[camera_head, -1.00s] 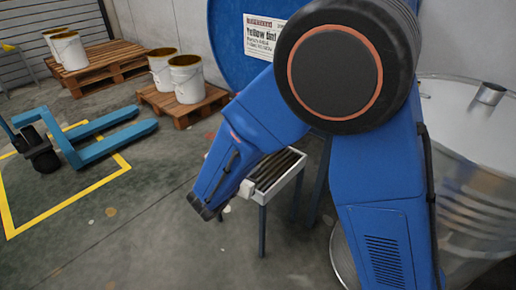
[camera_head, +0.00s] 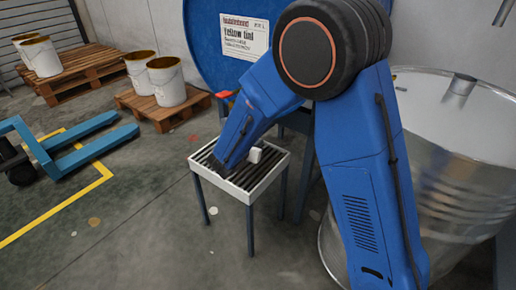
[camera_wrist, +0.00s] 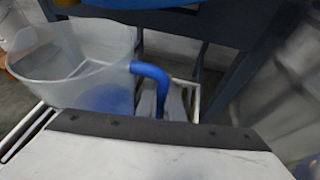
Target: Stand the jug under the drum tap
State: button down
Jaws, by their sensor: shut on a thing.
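The jug (camera_wrist: 75,65), clear with a blue handle (camera_wrist: 152,80), shows at the upper left of the wrist view. It looks upright, and its lower part is hidden behind my gripper (camera_wrist: 165,128). In the head view my gripper (camera_head: 226,166) is over the slatted stand (camera_head: 263,187), and my arm hides the jug. The blue drum (camera_head: 205,45) with a yellow tint label is behind. A red-orange part (camera_head: 225,94), perhaps the tap, shows beside my arm.
Pallets with white buckets (camera_head: 167,82) are at the back left. A blue pallet truck (camera_head: 85,150) is at the left.

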jog(key=shift+w+d+f, duration=0.1)
jog(key=shift+w+f, duration=0.1)
jog(key=shift+f, duration=0.4)
jog(key=shift+w+d+f, duration=0.1)
jog(key=shift+w+f, duration=0.05)
jog(key=shift+f, duration=0.4)
jog(key=shift+w+d+f, duration=0.1)
jog(key=shift+w+f, duration=0.1)
jog(key=shift+f, duration=0.4)
jog(key=shift+f, duration=0.1)
jog(key=c, duration=1.9)
grip_release()
jog(key=v, duration=1.2)
